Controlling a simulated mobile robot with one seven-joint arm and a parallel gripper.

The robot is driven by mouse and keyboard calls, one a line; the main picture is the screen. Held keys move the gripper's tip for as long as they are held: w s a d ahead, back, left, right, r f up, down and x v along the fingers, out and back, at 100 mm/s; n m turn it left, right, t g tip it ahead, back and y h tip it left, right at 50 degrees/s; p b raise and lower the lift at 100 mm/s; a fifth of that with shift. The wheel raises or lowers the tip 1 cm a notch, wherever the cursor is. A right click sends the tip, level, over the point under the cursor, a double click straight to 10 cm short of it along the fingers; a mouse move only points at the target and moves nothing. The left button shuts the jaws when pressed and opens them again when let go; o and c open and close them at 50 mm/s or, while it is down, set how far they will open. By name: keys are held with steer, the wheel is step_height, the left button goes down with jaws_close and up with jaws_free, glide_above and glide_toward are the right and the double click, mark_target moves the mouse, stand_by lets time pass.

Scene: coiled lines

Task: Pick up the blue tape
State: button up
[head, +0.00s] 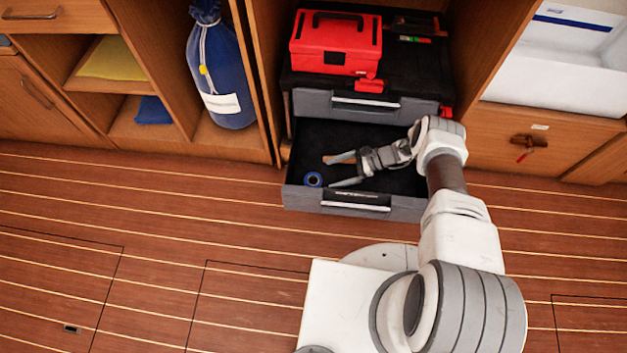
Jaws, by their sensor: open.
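My gripper (336,172) is over the same drawer, just to the right of the tape. Its two fingers are spread apart and point left toward the tape. Nothing is between them, and the tape appears apart from the fingertips. My arm comes in from the right and hides part of the drawer's right side.
The drawer's front wall and handle stand close below my gripper. Above it is a grey upper drawer (372,103) with a red toolbox (336,42) on top. A blue bag (218,75) stands in the left cupboard. The wooden floor (150,240) at left is clear.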

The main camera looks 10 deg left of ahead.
mark_target(308, 181)
steer(key=b+x, duration=0.1)
steer(key=x, duration=0.6)
steer(key=shift+r, duration=0.1)
steer(key=c, duration=1.3)
